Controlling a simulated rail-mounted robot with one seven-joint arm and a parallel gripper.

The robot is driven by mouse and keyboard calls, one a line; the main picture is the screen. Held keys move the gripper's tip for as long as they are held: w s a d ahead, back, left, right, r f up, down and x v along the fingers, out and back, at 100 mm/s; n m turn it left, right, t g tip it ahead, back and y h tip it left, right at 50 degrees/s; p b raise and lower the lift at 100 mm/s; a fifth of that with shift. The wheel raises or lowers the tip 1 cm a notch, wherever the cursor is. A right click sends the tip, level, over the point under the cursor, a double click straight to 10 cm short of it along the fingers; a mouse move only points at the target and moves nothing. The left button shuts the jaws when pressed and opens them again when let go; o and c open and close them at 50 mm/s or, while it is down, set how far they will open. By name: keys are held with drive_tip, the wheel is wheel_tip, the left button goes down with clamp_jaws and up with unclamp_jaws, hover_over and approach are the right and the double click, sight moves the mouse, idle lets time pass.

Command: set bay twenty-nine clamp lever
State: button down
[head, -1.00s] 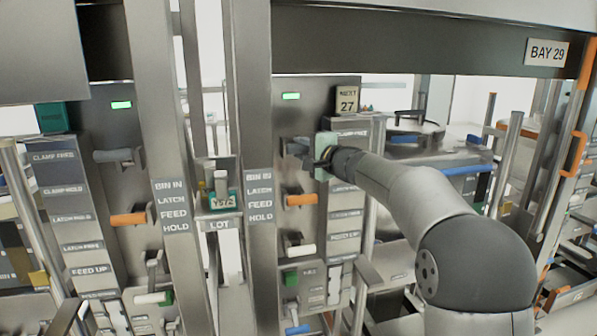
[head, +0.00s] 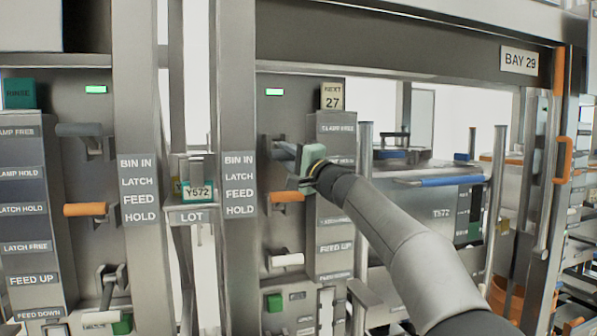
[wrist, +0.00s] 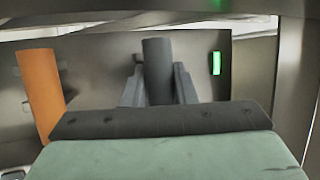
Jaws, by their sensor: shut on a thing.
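A grey lever (head: 284,152) stands out from the upper part of the metal panel under a lit green lamp (head: 275,92). My gripper (head: 292,156) is shut on this grey lever, reaching in from the right. In the wrist view the grey lever (wrist: 158,68) stands between two dark grey pieces beyond the green gripper body (wrist: 165,158). A label strip beside the panel reads CLAMP FREE (head: 337,128); the label below it is partly hidden by my gripper. The sign BAY 29 (head: 519,60) hangs on the beam at upper right.
An orange lever (head: 288,197) sits just below my gripper, and a white lever (head: 286,260) lower still. A post with BIN IN, LATCH, FEED and HOLD labels (head: 239,185) stands left of the panel. A tag reads NEXT 27 (head: 332,97). A grey bin (head: 425,210) stands at right.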

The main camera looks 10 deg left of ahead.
drive_tip(key=shift+w+f+b, duration=0.2)
drive_tip(key=shift+f+b, duration=0.5)
drive_tip(key=shift+f, duration=0.3)
drive_tip(key=shift+w+a+f+b, duration=0.2)
drive_tip(key=shift+w+f+b, duration=0.1)
drive_tip(key=shift+f+b, duration=0.25)
drive_tip(key=shift+f, duration=0.1)
drive_tip(key=c, duration=1.1)
unclamp_jaws()
drive_tip(key=shift+w, duration=0.15)
drive_tip(key=b+v, duration=0.2)
drive_tip(key=v, duration=0.3)
drive_tip(key=b+v, duration=0.2)
drive_tip(key=v, duration=0.4)
drive_tip(key=b+v, duration=0.2)
drive_tip(key=v, duration=0.4)
drive_tip(key=shift+s+d+r, duration=0.2)
drive_tip(key=shift+s, duration=0.1)
